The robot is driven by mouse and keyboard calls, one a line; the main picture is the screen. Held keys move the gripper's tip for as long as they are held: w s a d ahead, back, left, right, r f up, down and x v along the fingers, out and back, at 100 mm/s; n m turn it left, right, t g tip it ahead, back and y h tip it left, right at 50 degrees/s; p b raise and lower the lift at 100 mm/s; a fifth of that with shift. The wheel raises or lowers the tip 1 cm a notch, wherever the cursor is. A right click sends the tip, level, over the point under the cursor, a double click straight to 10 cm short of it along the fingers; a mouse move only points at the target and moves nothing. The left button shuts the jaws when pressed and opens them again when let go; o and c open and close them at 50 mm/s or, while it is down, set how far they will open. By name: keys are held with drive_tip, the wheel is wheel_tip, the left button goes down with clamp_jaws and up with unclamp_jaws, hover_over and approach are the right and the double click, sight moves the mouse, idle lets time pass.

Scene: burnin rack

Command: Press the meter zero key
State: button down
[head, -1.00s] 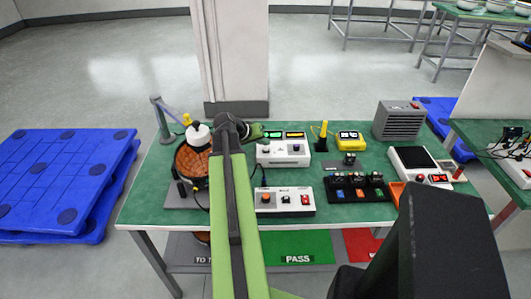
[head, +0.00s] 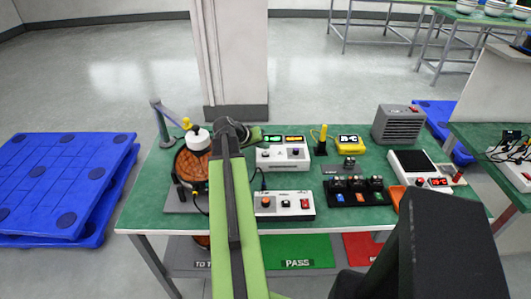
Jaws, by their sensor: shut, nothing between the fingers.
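A white bench unit (head: 283,157) with two lit displays, one green and one yellow, and knobs on its front stands at the back middle of the green bench. A yellow handheld device (head: 348,144) with a lit display lies to its right. I cannot tell which of them is the meter, and a zero key is too small to make out. My gripper (head: 256,134) is at the far end of my green arm, beside the unit's back left corner. It is shut and empty, small and partly hidden by my wrist.
A white box with coloured buttons (head: 284,205) stands in front. A black module rack (head: 358,191), a grey heater-like box (head: 399,124) and a white console (head: 413,163) are to the right. A round brown-topped fixture (head: 192,163) stands left. Bare green bench (head: 148,195) shows at far left.

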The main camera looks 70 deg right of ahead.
sight(264, 153)
idle(0.8)
drive_tip(key=shift+f+b, duration=0.45)
drive_tip(key=shift+f+b, duration=0.4)
drive_tip(key=shift+b, duration=0.05)
idle(0.5)
drive_tip(key=shift+r+p, duration=0.85)
drive_tip(key=shift+p, duration=0.05)
wheel_tip(264, 153, up, 5)
drive_tip(key=p, duration=0.5)
drive_tip(key=shift+r, duration=0.1)
idle(0.6)
